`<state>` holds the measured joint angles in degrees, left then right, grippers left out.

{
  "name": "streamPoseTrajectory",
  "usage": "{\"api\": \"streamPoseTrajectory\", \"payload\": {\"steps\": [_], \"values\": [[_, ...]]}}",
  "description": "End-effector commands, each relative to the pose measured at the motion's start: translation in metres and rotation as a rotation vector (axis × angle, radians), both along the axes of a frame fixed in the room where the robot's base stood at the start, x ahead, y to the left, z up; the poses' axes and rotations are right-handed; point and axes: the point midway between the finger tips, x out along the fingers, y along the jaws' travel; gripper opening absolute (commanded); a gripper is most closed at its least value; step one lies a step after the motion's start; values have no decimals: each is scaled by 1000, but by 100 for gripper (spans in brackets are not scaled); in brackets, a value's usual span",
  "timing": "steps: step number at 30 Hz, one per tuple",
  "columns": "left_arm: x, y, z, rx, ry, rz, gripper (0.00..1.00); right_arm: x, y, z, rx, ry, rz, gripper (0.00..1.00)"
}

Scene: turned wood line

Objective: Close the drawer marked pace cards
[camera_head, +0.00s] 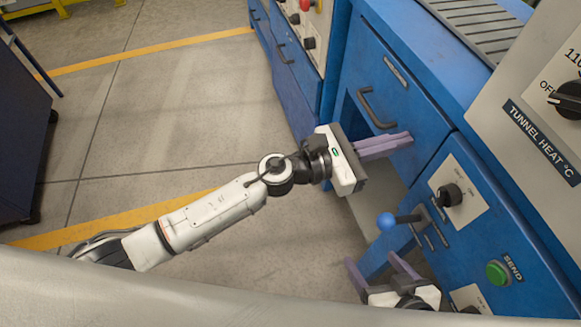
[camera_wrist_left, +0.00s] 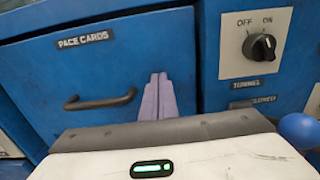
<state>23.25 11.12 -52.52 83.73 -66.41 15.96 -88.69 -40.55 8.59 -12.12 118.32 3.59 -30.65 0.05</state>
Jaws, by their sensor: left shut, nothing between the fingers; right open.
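The drawer marked pace cards (camera_wrist_left: 120,62) has a blue front with a dark bar handle (camera_wrist_left: 100,101). In the head view the drawer front (camera_head: 405,120) is right of centre, with its handle (camera_head: 369,112). It looks nearly flush with the cabinet; I cannot tell whether a small gap remains. My left gripper (camera_head: 411,138) is shut and empty, its purple fingertips at or very near the drawer front, beside the handle. The fingers (camera_wrist_left: 160,78) also show in the left wrist view, right of the handle. My right gripper (camera_head: 371,260) is open and empty, low in the head view.
A panel with a tunnel switch (camera_wrist_left: 262,46) is right of the drawer. A blue ball-ended lever (camera_head: 387,221) sticks out below, near my right gripper. A green send button (camera_head: 497,272) is at lower right. The floor (camera_head: 190,120) on the left is open.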

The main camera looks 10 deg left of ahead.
Motion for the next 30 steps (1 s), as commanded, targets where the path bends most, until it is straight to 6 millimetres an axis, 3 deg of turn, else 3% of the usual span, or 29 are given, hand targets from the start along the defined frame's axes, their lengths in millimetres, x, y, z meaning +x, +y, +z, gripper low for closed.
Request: {"api": "streamPoseTrajectory", "payload": {"steps": [3, 8, 21, 30], "values": [[1, -5, 4, -6, -7, 2, 0, -1, 0, -2, 0, 2, 0, 72], [-3, 3, 4, -6, -8, -1, 0, -1, 0, -2, 0, 2, -1, 72], [-41, 88, 0, -4, -4, -15, 0, 0, 2, -6, 9, 1, -7, 72], [-56, 120, 2, -6, -4, -18, 0, 1, 3, -5, 17, -6, -11, 72]]}}
